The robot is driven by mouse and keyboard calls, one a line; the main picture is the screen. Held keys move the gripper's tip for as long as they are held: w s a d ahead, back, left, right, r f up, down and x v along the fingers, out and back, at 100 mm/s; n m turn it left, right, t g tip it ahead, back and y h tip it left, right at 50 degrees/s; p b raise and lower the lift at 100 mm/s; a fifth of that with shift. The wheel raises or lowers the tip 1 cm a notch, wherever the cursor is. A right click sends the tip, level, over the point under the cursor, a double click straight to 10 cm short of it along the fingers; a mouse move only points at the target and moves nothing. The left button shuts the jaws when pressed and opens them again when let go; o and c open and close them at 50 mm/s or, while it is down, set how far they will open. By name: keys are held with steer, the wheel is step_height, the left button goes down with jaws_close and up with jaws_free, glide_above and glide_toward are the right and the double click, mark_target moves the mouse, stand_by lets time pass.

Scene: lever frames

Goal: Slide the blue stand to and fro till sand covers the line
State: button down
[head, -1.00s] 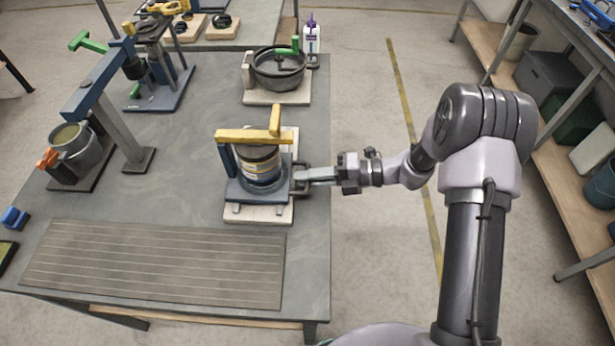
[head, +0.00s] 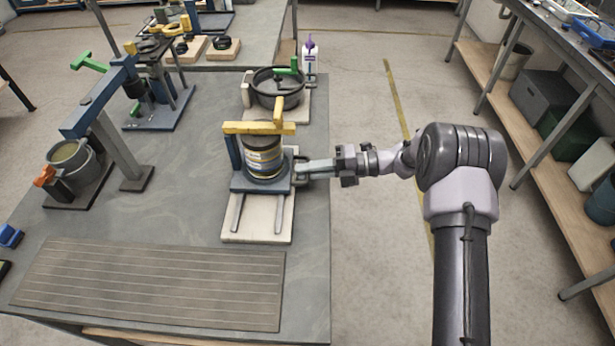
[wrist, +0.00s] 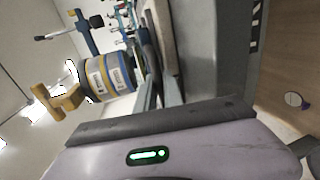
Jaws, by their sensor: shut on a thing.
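The blue stand (head: 262,184) sits on two rails over a pale base board (head: 258,228), near the table's right edge. It carries a round sieve stack (head: 263,158) with yellow bands, under a yellow clamp bar (head: 258,128). The stack (wrist: 108,76) and the yellow clamp (wrist: 58,100) also show in the wrist view. My gripper (head: 303,170) comes from the right and is shut on the handle (head: 299,167) at the stand's right side. Sand and a line cannot be made out in these views.
A dark round pan (head: 277,88) with a green handle stands behind the stand, near a white bottle (head: 310,58). A blue lever press and a grey bucket (head: 75,160) stand at the left. A ribbed mat (head: 150,283) lies in front.

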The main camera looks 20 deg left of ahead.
steer(key=shift+w+r, duration=0.1)
steer(key=c, duration=1.5)
jaws_free()
steer(key=shift+w, duration=0.15)
steer(key=p+v, duration=0.4)
steer(key=v, duration=1.3)
steer(key=shift+d, duration=0.15)
steer(key=shift+r, duration=0.1)
